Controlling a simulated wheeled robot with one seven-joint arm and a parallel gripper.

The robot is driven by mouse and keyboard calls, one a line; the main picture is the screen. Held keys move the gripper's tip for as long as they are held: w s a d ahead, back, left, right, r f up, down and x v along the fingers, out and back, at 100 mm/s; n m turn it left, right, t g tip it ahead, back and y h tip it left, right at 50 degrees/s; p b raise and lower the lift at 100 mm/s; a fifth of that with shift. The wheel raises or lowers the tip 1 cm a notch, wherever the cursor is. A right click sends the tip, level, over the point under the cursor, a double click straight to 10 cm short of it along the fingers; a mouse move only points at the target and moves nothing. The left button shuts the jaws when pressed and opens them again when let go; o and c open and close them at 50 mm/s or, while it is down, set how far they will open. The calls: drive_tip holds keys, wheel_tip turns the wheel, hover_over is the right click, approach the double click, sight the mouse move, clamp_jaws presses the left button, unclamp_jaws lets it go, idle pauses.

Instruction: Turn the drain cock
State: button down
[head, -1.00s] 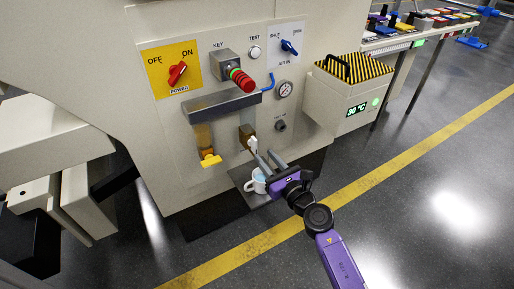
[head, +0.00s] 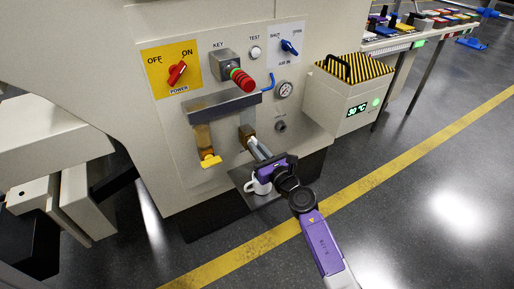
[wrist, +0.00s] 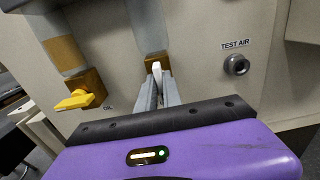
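The drain cock is a brass block (head: 247,133) low on the machine's front panel, with a short white handle. The wrist view shows this handle (wrist: 157,69) pointing out toward me, between my fingertips. My gripper (head: 258,150) is at the cock, its two grey fingers close together with the handle between their tips; it appears shut on it. In the head view the fingers hide the handle. A white cup (head: 253,186) stands on the ledge below the cock, partly hidden by my purple gripper body.
A yellow oil tap (head: 210,161) sits left of the cock, and the test air port (head: 280,127) sits to its right. A grey shelf (head: 224,106) juts out above. A crate-like heated box (head: 346,98) stands at right. Open floor lies in front.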

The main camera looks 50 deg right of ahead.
drive_tip(key=shift+m, duration=0.3)
drive_tip(key=shift+s+d+f+m+p, duration=0.1)
drive_tip(key=shift+m+p, duration=1.3)
drive_tip(key=shift+m, duration=1.5)
drive_tip(key=shift+w+d+f+m+p, duration=0.15)
drive_tip(key=shift+m+p, duration=1.25)
drive_tip(key=shift+m, duration=1.5)
drive_tip(key=shift+s+d+f+m+p, duration=0.15)
drive_tip(key=shift+m+p, duration=1.25)
drive_tip(key=shift+m, duration=1.5)
drive_tip(key=shift+r, duration=0.1)
drive_tip(key=c, duration=1.5)
unclamp_jaws()
drive_tip(key=shift+a, duration=0.1)
